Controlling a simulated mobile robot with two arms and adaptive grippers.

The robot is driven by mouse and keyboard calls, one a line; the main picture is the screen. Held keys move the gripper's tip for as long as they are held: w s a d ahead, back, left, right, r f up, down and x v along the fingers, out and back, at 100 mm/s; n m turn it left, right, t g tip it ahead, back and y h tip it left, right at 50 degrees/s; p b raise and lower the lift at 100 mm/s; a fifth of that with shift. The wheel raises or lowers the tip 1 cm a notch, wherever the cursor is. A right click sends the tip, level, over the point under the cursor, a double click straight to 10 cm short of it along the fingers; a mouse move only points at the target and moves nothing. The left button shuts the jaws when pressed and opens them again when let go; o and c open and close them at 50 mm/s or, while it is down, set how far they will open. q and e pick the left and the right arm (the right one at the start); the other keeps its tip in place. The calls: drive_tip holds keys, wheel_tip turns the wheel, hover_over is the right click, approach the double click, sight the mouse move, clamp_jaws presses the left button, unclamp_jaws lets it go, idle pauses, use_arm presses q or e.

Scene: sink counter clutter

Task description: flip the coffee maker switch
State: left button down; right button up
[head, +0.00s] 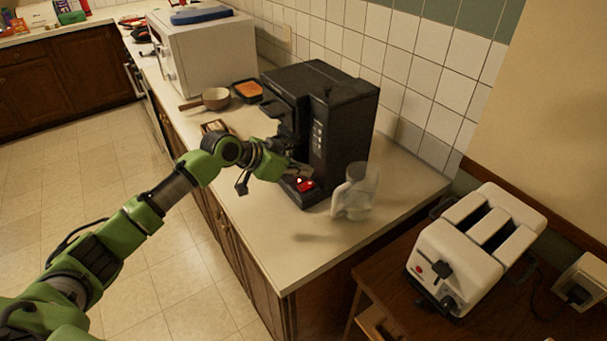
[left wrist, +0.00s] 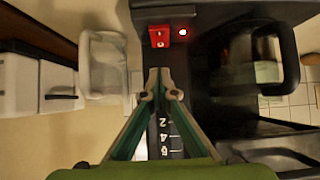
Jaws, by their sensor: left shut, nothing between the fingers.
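The black coffee maker (head: 345,115) stands upright on the counter. Its red switch (head: 305,185) is low on the front. In the left wrist view the red switch (left wrist: 160,36) sits beside a lit red light (left wrist: 181,32), just beyond my fingertips. My left gripper (head: 298,171) is at the front of the machine, close to the switch. In the left wrist view my left gripper (left wrist: 158,85) has its fingertips together with nothing between them. I cannot tell whether the fingertips touch the machine. My right gripper is not in view.
A clear pitcher (head: 355,192) stands right beside the coffee maker. A white toaster (head: 475,248) is on a lower wooden table at the right. A pan (head: 215,98), an orange-filled tray (head: 248,90) and a white microwave (head: 205,50) are farther back. The counter's front right is clear.

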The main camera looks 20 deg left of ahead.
sight(305, 187)
use_arm(q)
wheel_tip(305, 187, down, 3)
drive_tip(key=shift+f+p, duration=0.15)
drive_tip(key=shift+p, duration=0.25)
drive_tip(key=shift+f, duration=0.1)
drive_tip(key=shift+w+f+b, duration=0.1)
drive_tip(key=shift+f+b, duration=0.35)
drive_tip(key=shift+b, duration=0.25)
drive_tip(key=shift+r+p, duration=0.2)
drive_tip(key=shift+p, duration=0.1)
drive_tip(key=shift+d, duration=0.1)
drive_tip(key=shift+w+d+r, duration=0.2)
drive_tip(key=shift+w+d, duration=0.25)
drive_tip(key=shift+w, duration=0.2)
